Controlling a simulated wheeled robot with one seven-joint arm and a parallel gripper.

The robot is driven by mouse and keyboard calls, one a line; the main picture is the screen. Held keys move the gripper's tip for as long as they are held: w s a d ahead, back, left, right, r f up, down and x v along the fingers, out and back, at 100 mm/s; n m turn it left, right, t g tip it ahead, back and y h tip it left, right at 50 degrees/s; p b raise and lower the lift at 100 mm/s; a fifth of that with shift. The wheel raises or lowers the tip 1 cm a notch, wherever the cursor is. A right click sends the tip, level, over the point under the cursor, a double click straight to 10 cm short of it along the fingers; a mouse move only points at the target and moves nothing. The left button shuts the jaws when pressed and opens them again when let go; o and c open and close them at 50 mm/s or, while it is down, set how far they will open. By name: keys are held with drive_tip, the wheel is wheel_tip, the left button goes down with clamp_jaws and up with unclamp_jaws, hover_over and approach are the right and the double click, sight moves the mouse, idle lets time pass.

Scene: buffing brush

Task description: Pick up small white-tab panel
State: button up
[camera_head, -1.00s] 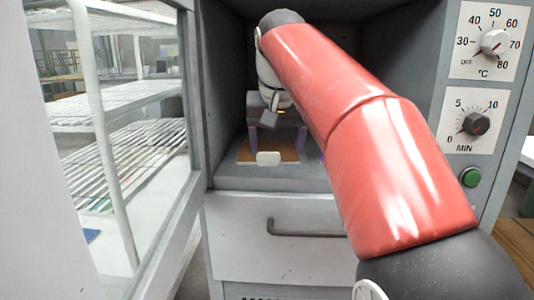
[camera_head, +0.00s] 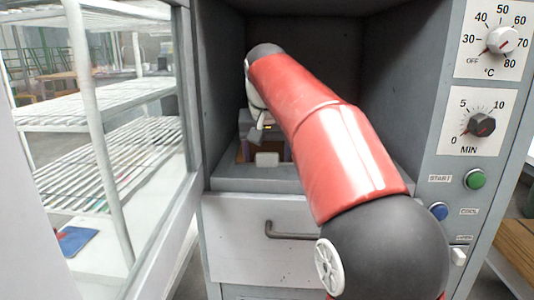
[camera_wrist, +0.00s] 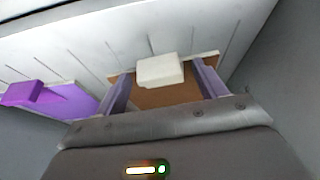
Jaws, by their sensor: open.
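The small panel is a brown board (camera_wrist: 165,94) with a white tab (camera_wrist: 160,70) on its edge. It lies on the pale slatted floor of the chamber. The tab also shows in the head view (camera_head: 267,159), low in the opening. My gripper (camera_wrist: 162,74) is open, with one purple finger on each side of the brown board in the wrist view. I cannot tell whether the fingers touch it. In the head view my gripper (camera_head: 264,148) is partly hidden behind my arm, just behind the tab. The board's near part is hidden by my gripper body in the wrist view.
A panel with a purple tab (camera_wrist: 22,93) lies to the left in the wrist view. Grey chamber walls (camera_head: 222,100) close in on the sides. The open glass door (camera_head: 130,130) stands left. A drawer with a handle (camera_head: 290,230) is below; dials (camera_head: 481,125) are right.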

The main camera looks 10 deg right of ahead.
drive_tip(key=c, duration=1.1)
drive_tip(key=shift+r, duration=0.15)
